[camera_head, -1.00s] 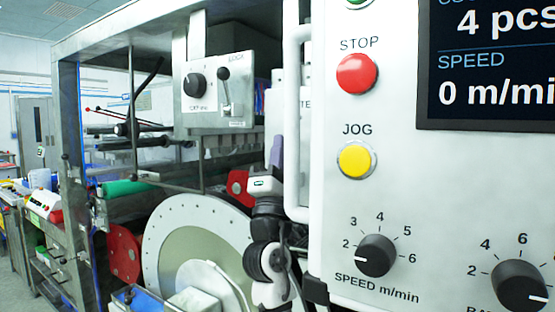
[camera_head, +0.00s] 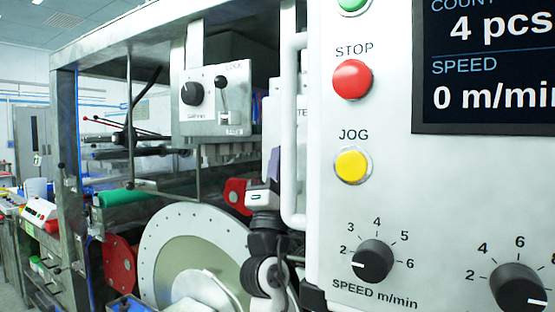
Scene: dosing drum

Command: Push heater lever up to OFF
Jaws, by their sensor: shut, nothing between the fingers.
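The heater lever cannot be made out for certain. A pale panel (camera_head: 303,125) behind the white upright tube shows only the letters "TE", and the rest of it is hidden by the tube and the control cabinet. My gripper (camera_head: 275,164), a small purple-grey piece above my white wrist, points upward just left of that tube. Its fingers look shut and empty. Whether it touches anything behind the tube cannot be told.
The control cabinet (camera_head: 400,200) with STOP and JOG buttons fills the right. The white tube (camera_head: 292,150) stands close beside my gripper. A small panel (camera_head: 211,98) marked LOCK has a knob and black-tipped lever. A large drum (camera_head: 165,245) sits below left.

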